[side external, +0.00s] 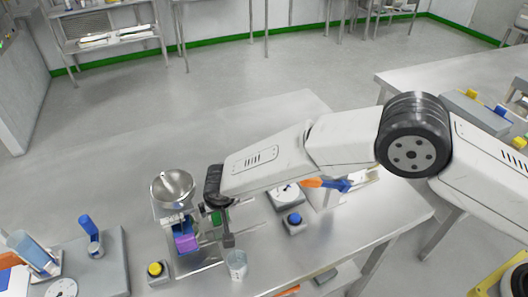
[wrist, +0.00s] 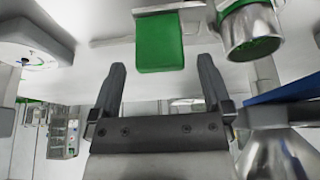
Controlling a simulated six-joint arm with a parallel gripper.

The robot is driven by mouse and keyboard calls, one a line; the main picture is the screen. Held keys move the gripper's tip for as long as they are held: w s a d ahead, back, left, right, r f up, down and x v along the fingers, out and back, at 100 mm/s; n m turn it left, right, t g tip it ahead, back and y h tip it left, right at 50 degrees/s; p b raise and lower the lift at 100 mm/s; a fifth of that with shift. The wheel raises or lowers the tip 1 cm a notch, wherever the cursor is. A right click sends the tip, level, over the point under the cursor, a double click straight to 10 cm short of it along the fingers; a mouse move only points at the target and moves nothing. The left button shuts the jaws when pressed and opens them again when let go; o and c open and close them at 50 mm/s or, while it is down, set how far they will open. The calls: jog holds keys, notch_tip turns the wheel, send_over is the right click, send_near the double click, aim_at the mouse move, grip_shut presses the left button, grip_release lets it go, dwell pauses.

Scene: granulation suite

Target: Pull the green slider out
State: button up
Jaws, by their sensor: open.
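The green slider (wrist: 160,44) shows in the wrist view as a flat green tab with a rounded end, sticking out from a pale housing. My gripper (wrist: 161,68) is open, with its two dark fingers spread apart and the green tab ahead of and between them in the picture. No contact with the tab shows.
A steel hopper (side external: 172,186) stands left of my gripper, with a purple part (side external: 185,240) below it. A blue button (side external: 294,219) is to the right, a yellow button (side external: 155,269) to the left. A metal cup (wrist: 250,30) is beside the slider.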

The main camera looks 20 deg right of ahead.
jog(key=shift+x, duration=1.1)
grip_shut()
